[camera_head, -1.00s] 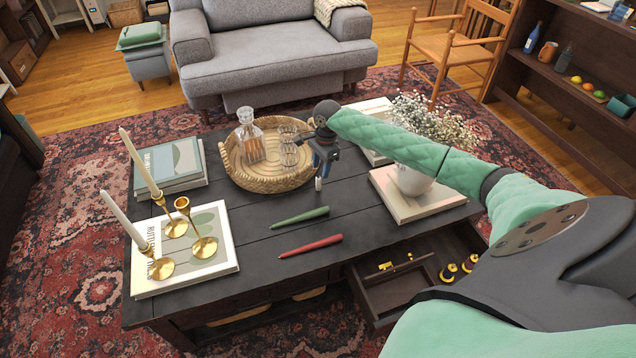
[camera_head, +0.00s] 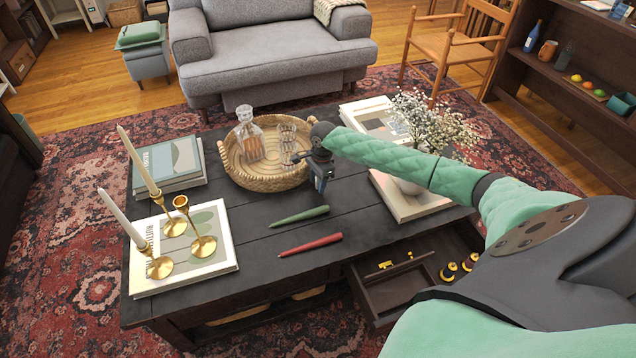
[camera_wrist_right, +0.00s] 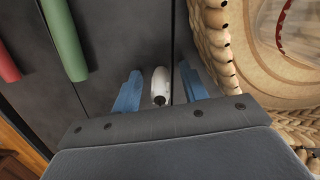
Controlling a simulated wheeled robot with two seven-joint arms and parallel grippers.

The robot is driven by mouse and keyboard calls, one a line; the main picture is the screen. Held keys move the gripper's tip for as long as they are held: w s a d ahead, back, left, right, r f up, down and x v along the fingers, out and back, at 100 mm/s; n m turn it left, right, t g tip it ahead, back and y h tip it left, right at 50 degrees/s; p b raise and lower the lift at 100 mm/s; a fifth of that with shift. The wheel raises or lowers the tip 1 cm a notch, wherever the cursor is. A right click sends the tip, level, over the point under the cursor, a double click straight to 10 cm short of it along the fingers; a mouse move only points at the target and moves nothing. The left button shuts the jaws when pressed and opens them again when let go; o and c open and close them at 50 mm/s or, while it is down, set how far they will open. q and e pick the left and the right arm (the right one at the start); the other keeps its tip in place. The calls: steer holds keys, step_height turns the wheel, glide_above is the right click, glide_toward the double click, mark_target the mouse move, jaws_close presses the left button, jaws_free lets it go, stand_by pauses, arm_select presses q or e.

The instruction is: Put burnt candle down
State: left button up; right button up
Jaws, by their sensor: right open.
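The burnt candle (camera_wrist_right: 160,86) is a short white stub with a dark wick. In the right wrist view it is between the blue fingers of my right gripper (camera_wrist_right: 159,92), with a gap on each side. My right gripper is open and low over the dark coffee table (camera_head: 255,262), in front of the wicker tray (camera_head: 270,184). It also shows in the head view (camera_head: 321,182), where the candle is mostly hidden behind the fingers. I cannot tell whether the candle is upright or tilted. My left gripper is not in view.
A green taper (camera_head: 299,215) and a red taper (camera_head: 310,245) lie nearby. Brass candlesticks (camera_head: 203,246), two with white candles, stand on a book at left. A flower vase (camera_head: 408,186) stands right, near an open drawer (camera_head: 398,297).

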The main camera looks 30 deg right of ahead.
jaws_close()
steer(key=shift+r, duration=0.55)
steer(key=r, duration=0.3)
steer(key=shift+s+d+r+p, duration=0.25)
steer(key=shift+s+p, duration=0.05)
steer(key=shift+s, duration=0.05)
steer(key=s+d+r, duration=0.5)
steer(key=s+r, duration=0.1)
steer(key=s, duration=0.3)
steer(key=shift+s+d+r+p, duration=0.15)
steer(key=shift+s+r+p, duration=0.1)
steer(key=shift+p, duration=0.1)
